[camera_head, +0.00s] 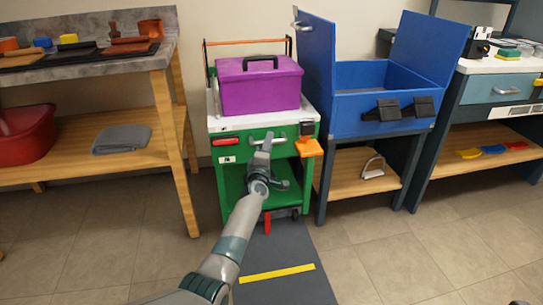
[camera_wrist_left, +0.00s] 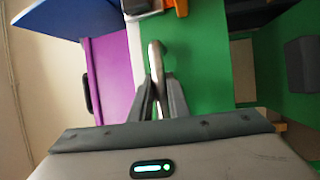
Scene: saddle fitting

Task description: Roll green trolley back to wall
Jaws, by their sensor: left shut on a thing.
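The green trolley (camera_head: 230,150) stands between the wooden workbench and the blue box's table, with the beige wall (camera_head: 233,22) behind it. A purple toolbox (camera_head: 258,90) with a black handle sits on its white top. My left gripper (camera_head: 265,147) reaches the trolley's front. In the left wrist view its fingers (camera_wrist_left: 160,97) are shut on a silver bar handle (camera_wrist_left: 154,60) in front of the green panel (camera_wrist_left: 200,65). The purple toolbox shows there too (camera_wrist_left: 108,70). The gap between trolley and wall is hidden.
A wooden workbench (camera_head: 130,135) stands on the left. An open blue box (camera_head: 375,105) on a dark-legged table stands close on the right. A dark floor strip with a yellow line (camera_head: 277,274) runs in front of the trolley. The tiled floor around it is clear.

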